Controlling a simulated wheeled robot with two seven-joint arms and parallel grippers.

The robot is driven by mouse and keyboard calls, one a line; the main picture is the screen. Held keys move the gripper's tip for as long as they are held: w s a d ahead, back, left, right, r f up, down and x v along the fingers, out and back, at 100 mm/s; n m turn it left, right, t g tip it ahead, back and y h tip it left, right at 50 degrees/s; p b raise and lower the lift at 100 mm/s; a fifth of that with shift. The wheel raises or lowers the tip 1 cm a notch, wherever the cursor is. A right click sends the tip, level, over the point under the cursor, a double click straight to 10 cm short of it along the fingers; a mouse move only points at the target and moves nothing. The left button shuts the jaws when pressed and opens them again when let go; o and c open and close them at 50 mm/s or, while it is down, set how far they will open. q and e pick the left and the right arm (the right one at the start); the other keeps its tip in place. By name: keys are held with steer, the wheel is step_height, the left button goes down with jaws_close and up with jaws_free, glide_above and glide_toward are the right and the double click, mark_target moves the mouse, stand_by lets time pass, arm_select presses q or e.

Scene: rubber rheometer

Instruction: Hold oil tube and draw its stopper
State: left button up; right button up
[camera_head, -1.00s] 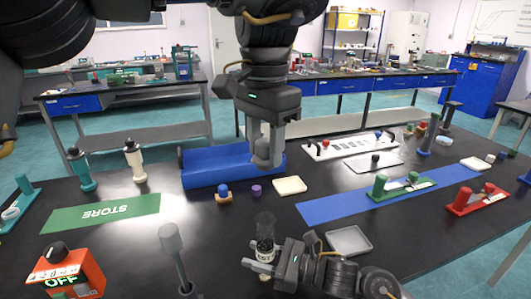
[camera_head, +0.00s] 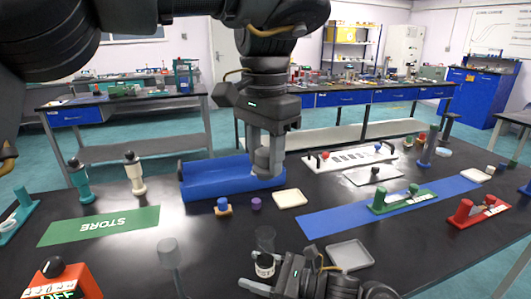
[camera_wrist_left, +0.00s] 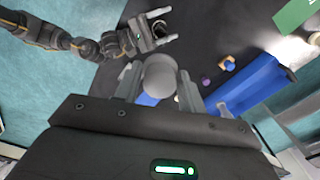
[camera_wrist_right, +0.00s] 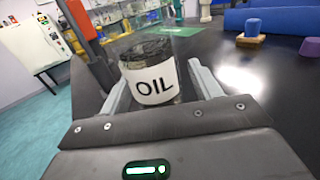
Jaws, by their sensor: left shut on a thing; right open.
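The oil tube (camera_head: 264,268) stands upright at the front middle of the table, with a white OIL label and a dark, see-through upper part. In the right wrist view the tube (camera_wrist_right: 150,82) stands between the fingers of my right gripper (camera_head: 274,274), which are open on either side of it. My left gripper (camera_head: 262,170) is above and beyond the tube, shut on a grey round-ended piece (camera_wrist_left: 159,76). This piece is apart from the tube and looks like a stopper. Its lower part is partly hidden by the fingers.
A blue tray (camera_head: 200,187) lies just beyond my left gripper. A grey-topped rod (camera_head: 168,253) and an orange OFF box (camera_head: 85,278) stand to the left. A grey dish (camera_head: 349,255) is right of the tube.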

steer(key=shift+d, duration=0.1)
steer(key=v, duration=1.1)
steer(key=shift+s+d, duration=0.15)
steer(key=shift+d, duration=0.2)
arm_select(q)
steer(key=shift+d, duration=0.1)
arm_select(e)
steer(key=shift+d, duration=0.1)
